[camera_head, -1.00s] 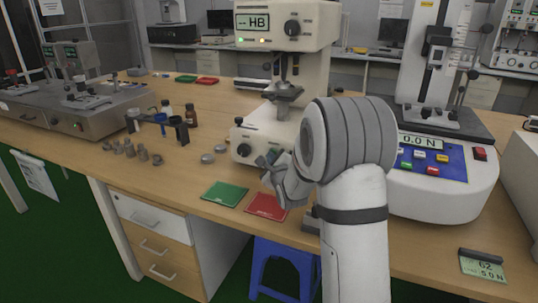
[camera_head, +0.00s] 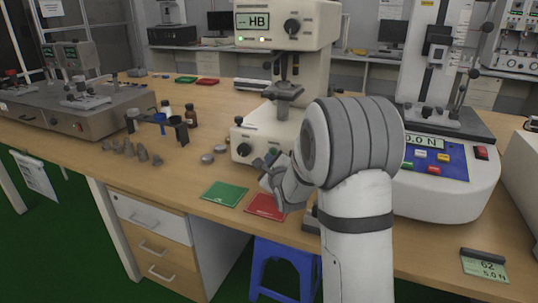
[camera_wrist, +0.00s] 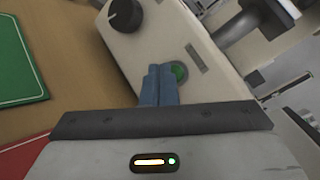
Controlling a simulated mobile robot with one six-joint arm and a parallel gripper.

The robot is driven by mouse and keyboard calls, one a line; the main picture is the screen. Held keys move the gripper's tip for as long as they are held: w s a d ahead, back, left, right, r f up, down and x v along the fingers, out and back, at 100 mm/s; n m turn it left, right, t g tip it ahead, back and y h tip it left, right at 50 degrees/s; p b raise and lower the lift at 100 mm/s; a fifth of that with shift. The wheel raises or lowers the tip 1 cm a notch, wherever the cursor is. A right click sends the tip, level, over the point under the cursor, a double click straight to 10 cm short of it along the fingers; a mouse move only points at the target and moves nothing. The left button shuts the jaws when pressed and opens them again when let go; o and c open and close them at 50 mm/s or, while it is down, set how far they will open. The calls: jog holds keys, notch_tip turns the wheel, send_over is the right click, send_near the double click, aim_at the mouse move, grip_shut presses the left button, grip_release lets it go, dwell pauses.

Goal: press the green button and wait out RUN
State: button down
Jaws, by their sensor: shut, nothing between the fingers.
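The green button (camera_wrist: 180,72) shows in the wrist view on the cream front of the hardness tester, partly covered by my fingertips. My gripper (camera_wrist: 160,72) is shut and empty, its blue-grey fingers together right at the button's left edge; I cannot tell whether they touch it. In the head view my gripper (camera_head: 264,162) is at the lower front of the hardness tester (camera_head: 312,72), and my arm hides the button.
A black knob (camera_wrist: 125,14) is beside the button. A green mat (camera_head: 225,193) and a red mat (camera_head: 265,206) lie at the table's front edge. A force tester (camera_head: 440,190) stands to the right. Metal samples (camera_head: 143,153) and a black rack (camera_head: 181,132) are on the left.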

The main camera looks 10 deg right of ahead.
jog(key=shift+s+a+b, duration=0.5)
jog(key=shift+s+a, duration=0.25)
jog(key=shift+s, duration=0.3)
jog(key=shift+s+a+b, duration=0.5)
jog(key=shift+s+a, duration=0.2)
jog(key=shift+s, duration=0.3)
